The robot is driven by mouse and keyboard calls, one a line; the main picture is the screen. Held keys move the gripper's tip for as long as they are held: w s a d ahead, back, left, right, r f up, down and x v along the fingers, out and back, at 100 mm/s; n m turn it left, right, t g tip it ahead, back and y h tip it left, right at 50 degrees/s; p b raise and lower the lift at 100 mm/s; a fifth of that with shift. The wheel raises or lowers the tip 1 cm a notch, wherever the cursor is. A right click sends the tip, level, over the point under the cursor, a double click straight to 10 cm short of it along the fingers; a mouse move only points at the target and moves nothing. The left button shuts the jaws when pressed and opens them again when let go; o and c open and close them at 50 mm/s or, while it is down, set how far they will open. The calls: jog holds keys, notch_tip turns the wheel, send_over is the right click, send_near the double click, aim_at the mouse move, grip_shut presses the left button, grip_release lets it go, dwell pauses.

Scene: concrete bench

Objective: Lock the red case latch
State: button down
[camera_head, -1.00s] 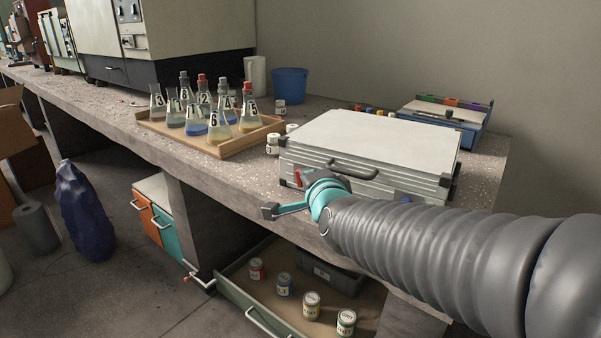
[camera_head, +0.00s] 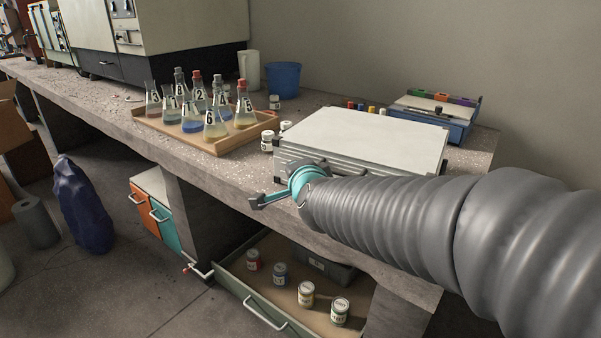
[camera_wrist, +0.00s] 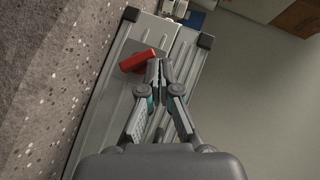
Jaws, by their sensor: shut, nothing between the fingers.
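The closed silver case (camera_head: 370,138) lies on the concrete bench with its front toward me. Its red latch (camera_wrist: 136,60) shows in the wrist view as a red tab lying at a slant across the case front. In the head view my wrist hides the latch. My gripper (camera_wrist: 159,66) is shut and empty, its fingertips just right of the red latch in the wrist view. I cannot tell whether they touch it.
A wooden tray (camera_head: 250,137) with several numbered flasks stands left of the case, with small white jars between. A blue organiser (camera_head: 457,129) stands behind right. Below the bench, an open drawer (camera_head: 262,308) holds several cans. A blue bucket (camera_head: 283,80) stands at the back.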

jog(key=shift+w+a+r, duration=0.15)
jog(key=shift+w+a, duration=0.35)
jog(key=shift+a, duration=0.35)
dwell(1.1)
jog(key=r, duration=0.1)
jog(key=d+r+p, duration=0.1)
jog(key=s+d+r+p, duration=0.1)
jog(key=r, duration=0.1)
jog(key=shift+r, duration=0.1)
jog(key=s+r+p, duration=0.1)
jog(key=s+r, duration=0.4)
jog(key=s, duration=0.3)
jog(key=shift+a+r+p, duration=0.15)
jog(key=shift+a+p, duration=0.1)
jog(key=shift+p, duration=0.1)
jog(key=shift+a, duration=0.1)
